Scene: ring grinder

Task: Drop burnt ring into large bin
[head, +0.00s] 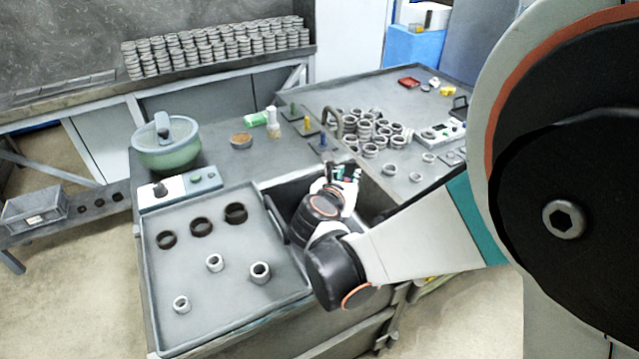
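Three dark rings, which look burnt, stand in a row at the back of the grey tray (215,300): a left one (160,241), a middle one (192,229) and a right one (228,216). Several lighter metal rings are in front of them, one of them at the tray's middle right (252,272). My gripper (345,171) is over a dark open basin (285,190) right of the tray. Its fingers are small and partly hidden, so I cannot tell whether they hold a ring. I cannot tell which container is the large bin; the basin may be it.
A green bowl (167,150) and a control box (180,189) stand behind the tray. Stacked rings (365,128) crowd the right table. More ring stacks (215,45) line the back shelf. A grey box (35,208) is on the low left bench.

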